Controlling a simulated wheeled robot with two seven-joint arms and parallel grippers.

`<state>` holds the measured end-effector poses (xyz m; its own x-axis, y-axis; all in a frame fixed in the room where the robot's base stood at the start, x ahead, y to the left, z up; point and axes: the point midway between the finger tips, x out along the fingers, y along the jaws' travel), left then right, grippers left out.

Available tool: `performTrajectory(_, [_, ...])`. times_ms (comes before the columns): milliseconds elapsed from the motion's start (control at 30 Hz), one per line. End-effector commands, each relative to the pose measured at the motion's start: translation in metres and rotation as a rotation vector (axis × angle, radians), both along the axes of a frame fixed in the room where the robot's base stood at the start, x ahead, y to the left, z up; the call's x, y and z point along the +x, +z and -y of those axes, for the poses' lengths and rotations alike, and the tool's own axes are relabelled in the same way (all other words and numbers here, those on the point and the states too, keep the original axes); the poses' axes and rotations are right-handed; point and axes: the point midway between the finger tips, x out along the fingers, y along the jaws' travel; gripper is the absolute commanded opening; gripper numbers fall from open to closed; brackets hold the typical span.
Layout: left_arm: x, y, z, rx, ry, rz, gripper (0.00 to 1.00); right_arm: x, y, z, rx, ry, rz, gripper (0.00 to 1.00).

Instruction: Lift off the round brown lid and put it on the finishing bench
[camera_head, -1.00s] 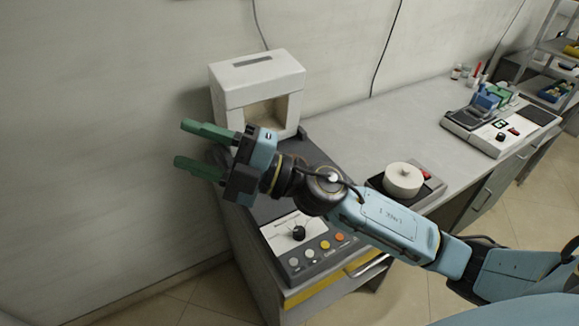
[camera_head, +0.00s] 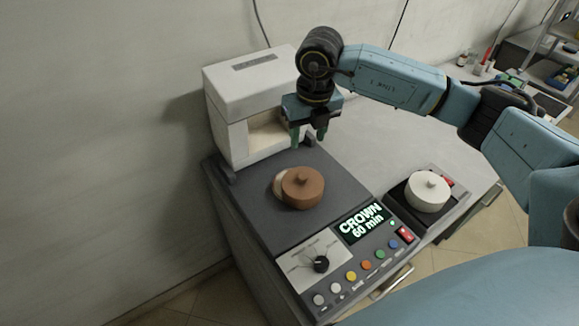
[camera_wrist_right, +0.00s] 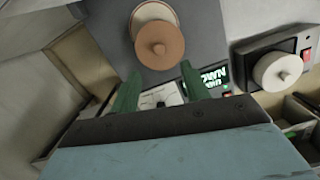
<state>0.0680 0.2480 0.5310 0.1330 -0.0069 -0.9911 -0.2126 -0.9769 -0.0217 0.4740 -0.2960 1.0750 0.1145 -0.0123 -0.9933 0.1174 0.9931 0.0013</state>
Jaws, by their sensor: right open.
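The round brown lid (camera_head: 303,187) with a small knob sits on the dark plate of the machine (camera_head: 258,214). A paler round piece (camera_head: 279,184) shows from under its left side. The lid also shows in the right wrist view (camera_wrist_right: 160,46), beyond the fingertips. My right gripper (camera_head: 308,144) is open and empty, pointing down above and behind the lid, apart from it. Its green fingers also show in the right wrist view (camera_wrist_right: 160,92). My left gripper is not in view. I cannot tell which surface is the finishing bench.
A white arch-shaped housing (camera_head: 225,92) stands at the back of the plate. The front panel has a lit display (camera_head: 362,223) reading "CROWN 60 min", a knob and several coloured buttons. A white round lidded piece (camera_head: 427,192) sits on a dark unit at right. Grey counter (camera_head: 385,140) lies behind.

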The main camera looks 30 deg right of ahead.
Motion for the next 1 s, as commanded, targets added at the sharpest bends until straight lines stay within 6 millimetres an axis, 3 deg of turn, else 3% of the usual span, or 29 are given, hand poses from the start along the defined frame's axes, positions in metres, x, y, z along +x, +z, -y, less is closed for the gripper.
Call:
performTrajectory(100, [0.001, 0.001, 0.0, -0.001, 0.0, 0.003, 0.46, 0.0, -0.014, 0.002, -0.005, -0.004, -0.006, 0.46])
performTrajectory(300, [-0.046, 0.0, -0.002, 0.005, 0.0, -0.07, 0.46, 0.004, -0.053, 0.002, -0.004, -0.003, -0.007, 0.46])
performTrajectory(400, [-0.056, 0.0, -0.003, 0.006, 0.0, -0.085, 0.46, 0.006, -0.068, 0.001, -0.003, -0.002, -0.005, 0.46])
performTrajectory(533, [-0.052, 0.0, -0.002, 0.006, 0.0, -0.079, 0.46, 0.008, -0.078, 0.001, -0.003, -0.001, -0.002, 0.46])
performTrajectory(800, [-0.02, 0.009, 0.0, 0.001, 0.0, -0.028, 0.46, 0.005, -0.109, -0.005, -0.002, 0.0, -0.005, 0.46])
performTrajectory(1000, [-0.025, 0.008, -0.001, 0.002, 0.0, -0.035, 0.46, 0.008, -0.131, -0.005, -0.003, 0.0, -0.003, 0.46])
